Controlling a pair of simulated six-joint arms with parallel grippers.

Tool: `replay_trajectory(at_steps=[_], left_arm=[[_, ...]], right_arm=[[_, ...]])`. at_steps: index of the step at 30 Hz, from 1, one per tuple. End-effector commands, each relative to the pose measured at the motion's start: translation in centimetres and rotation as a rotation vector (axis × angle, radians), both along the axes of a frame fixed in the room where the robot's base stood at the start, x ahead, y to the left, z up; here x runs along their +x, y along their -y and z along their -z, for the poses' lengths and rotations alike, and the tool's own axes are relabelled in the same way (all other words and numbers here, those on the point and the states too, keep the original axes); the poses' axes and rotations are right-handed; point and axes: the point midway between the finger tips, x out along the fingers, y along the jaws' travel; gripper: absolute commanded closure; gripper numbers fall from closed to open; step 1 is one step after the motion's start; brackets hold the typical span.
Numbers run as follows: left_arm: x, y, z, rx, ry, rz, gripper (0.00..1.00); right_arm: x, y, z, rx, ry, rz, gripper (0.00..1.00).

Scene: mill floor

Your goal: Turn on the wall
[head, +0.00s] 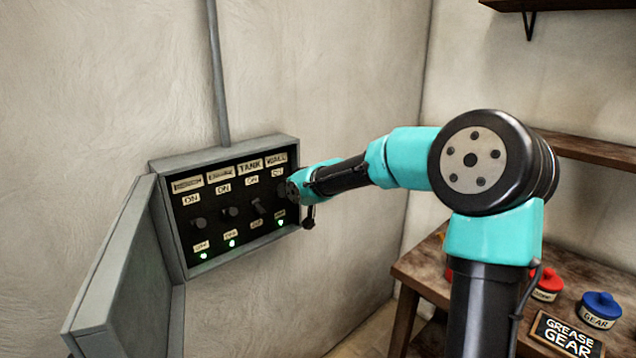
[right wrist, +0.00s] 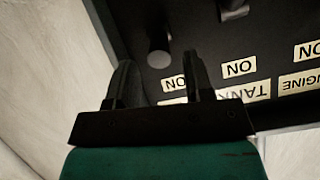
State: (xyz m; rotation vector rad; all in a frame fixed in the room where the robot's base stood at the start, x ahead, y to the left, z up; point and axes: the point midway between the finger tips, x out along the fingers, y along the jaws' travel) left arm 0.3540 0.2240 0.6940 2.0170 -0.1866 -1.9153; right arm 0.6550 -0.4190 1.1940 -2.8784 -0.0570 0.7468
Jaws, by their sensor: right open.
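An open grey switch box (head: 297,150) hangs on the wall, with a black panel and a row of switches. The label above the rightmost column (head: 276,158) is hard to read; the one beside it reads TANK (head: 249,165). My right gripper (head: 293,188) is at the rightmost column and covers most of its switch. In the right wrist view, upside down, my right gripper (right wrist: 157,64) is open, its fingers to either side of a dark round knob (right wrist: 159,52). I cannot tell whether they touch it. My left gripper is not in view.
The box door (head: 115,275) stands open at the left. Other switches (head: 230,212) sit left of my gripper; small green lights (head: 232,243) glow below some columns. A wooden table (head: 425,275) with lidded pots (head: 600,308) and a GREASE GEAR sign (head: 567,338) is at the right.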

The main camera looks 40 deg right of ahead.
Motion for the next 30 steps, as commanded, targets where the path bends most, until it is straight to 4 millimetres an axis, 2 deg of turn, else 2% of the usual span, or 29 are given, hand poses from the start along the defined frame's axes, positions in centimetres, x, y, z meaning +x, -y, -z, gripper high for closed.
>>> replay_trajectory(at_steps=[30], left_arm=[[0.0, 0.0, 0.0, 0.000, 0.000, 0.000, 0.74]], right_arm=[[-6.7, 0.7, -3.6, 0.000, 0.000, 0.001, 0.53]])
